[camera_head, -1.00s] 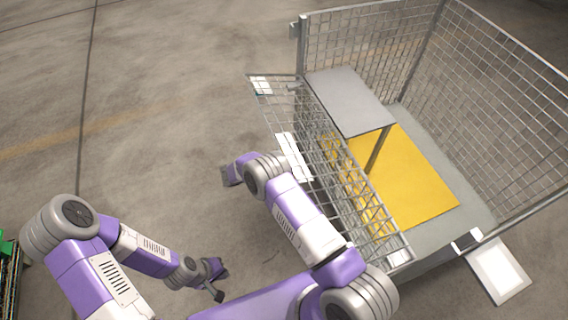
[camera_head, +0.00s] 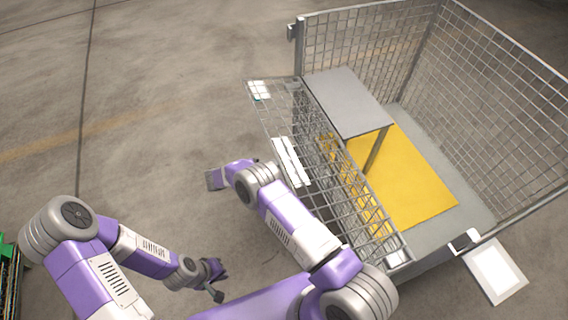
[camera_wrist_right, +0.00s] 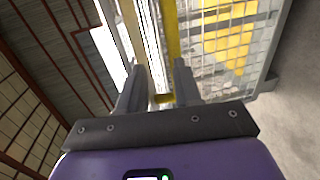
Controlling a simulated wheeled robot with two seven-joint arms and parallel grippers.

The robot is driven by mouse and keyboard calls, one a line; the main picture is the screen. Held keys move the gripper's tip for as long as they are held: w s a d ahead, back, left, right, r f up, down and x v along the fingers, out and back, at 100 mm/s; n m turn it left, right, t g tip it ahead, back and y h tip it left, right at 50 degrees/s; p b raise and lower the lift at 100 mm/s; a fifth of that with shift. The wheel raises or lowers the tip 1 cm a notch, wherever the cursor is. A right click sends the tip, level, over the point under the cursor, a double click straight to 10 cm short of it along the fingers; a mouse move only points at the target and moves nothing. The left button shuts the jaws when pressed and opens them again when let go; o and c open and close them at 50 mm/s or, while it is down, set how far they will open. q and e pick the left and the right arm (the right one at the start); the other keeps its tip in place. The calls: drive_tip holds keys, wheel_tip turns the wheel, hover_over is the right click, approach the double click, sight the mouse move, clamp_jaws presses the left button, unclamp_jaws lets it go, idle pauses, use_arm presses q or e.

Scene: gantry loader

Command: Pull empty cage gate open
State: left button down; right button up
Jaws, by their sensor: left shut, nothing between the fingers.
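The cage (camera_head: 515,95) is a grey wire-mesh box, with its mesh gate (camera_head: 295,130) on the left side in the head view. The gate stands tilted outward at an angle from the cage's corner post. My right gripper (camera_head: 214,179) is at the gate's outer side. In the right wrist view its fingers (camera_wrist_right: 158,85) are apart, with a yellow bar (camera_wrist_right: 164,98) between them; whether they press on it is unclear. The gate mesh (camera_wrist_right: 225,40) shows just beyond them. My left gripper (camera_head: 219,286) is shut and empty, low over the floor away from the gate.
Inside the cage are a grey shelf (camera_head: 347,100) and a yellow floor panel (camera_head: 415,190). A white-faced plate (camera_head: 495,271) lies by the front right corner. A green-edged item (camera_head: 8,250) is at the far left. The floor left of the gate is clear.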

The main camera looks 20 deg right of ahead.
drive_tip(key=shift+a+r, duration=0.35)
drive_tip(key=shift+a, duration=0.4)
drive_tip(key=shift+f, duration=0.1)
drive_tip(key=a+f, duration=0.3)
drive_tip(key=f, duration=0.5)
drive_tip(key=shift+a+b, duration=0.3)
drive_tip(key=shift+b, duration=0.15)
drive_tip(key=shift+o, duration=0.2)
